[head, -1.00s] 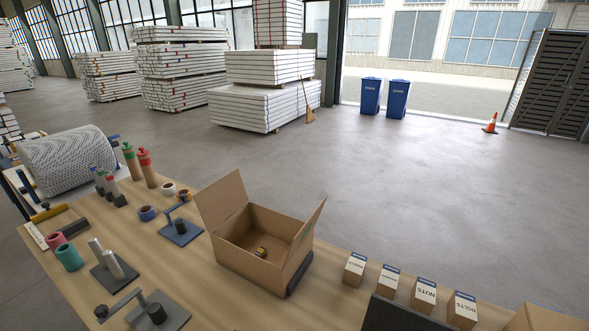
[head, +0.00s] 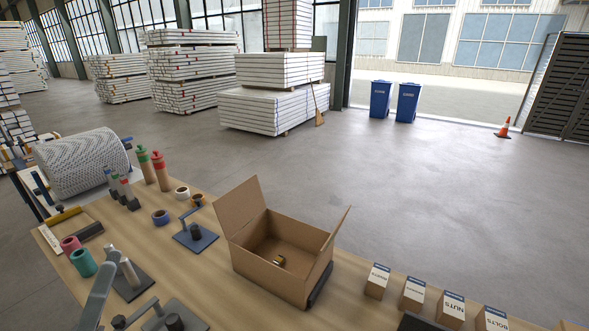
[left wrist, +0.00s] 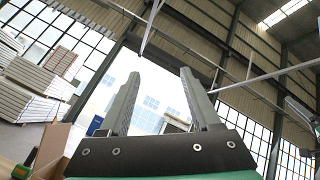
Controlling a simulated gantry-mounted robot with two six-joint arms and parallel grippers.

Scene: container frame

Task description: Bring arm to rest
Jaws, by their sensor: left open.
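My left gripper (head: 98,292) shows as a grey piece at the lower left of the head view, over the near left part of the table. In the left wrist view the two fingers of this gripper (left wrist: 158,76) point upward and stand apart, with nothing between them. The wrist view looks up toward the hall roof and windows.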

